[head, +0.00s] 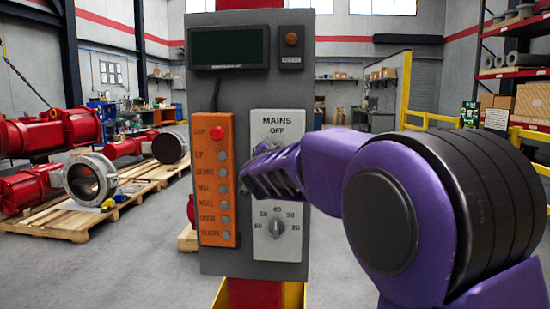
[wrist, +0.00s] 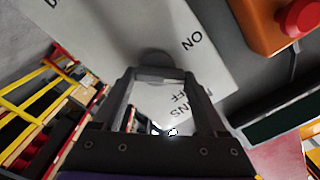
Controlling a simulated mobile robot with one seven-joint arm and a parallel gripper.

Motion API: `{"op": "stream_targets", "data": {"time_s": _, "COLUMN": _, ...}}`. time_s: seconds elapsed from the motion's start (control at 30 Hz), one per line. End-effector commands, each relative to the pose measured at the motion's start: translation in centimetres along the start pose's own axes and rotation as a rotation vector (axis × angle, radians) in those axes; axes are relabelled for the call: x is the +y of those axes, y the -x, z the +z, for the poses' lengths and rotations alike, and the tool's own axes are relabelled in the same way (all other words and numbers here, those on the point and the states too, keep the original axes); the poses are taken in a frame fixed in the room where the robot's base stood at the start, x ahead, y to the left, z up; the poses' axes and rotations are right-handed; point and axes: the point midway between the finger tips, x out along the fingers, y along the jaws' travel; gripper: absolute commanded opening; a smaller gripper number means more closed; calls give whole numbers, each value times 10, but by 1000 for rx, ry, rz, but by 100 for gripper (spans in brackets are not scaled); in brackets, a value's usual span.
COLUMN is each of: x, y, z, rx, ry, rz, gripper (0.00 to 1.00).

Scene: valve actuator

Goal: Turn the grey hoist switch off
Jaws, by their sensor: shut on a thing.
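The grey switch plate (head: 278,127) is marked MAINS and OFF at its top, on the upright grey panel in the head view. My gripper (head: 250,172) reaches to it from the right and hides the switch knob there. In the wrist view the light plate (wrist: 205,62) shows upside down, with the ON lettering beside the knob and MAINS OFF towards my gripper's base. The grey round knob (wrist: 155,58) sits at the ends of my fingers (wrist: 156,76), which are shut on it. The way the knob points cannot be made out.
An orange button box (head: 214,180) with a red button is close left of my gripper. A lower dial (head: 277,226) numbered 20 to 60 sits below it.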

Motion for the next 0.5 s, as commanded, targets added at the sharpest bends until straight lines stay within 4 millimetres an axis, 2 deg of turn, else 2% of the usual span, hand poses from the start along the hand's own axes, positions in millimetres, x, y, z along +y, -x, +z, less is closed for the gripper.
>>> {"op": "stream_targets", "data": {"time_s": 0.5, "x": 3, "y": 0, "z": -1, "rx": 2, "ry": -464, "rz": -1, "gripper": 19}}
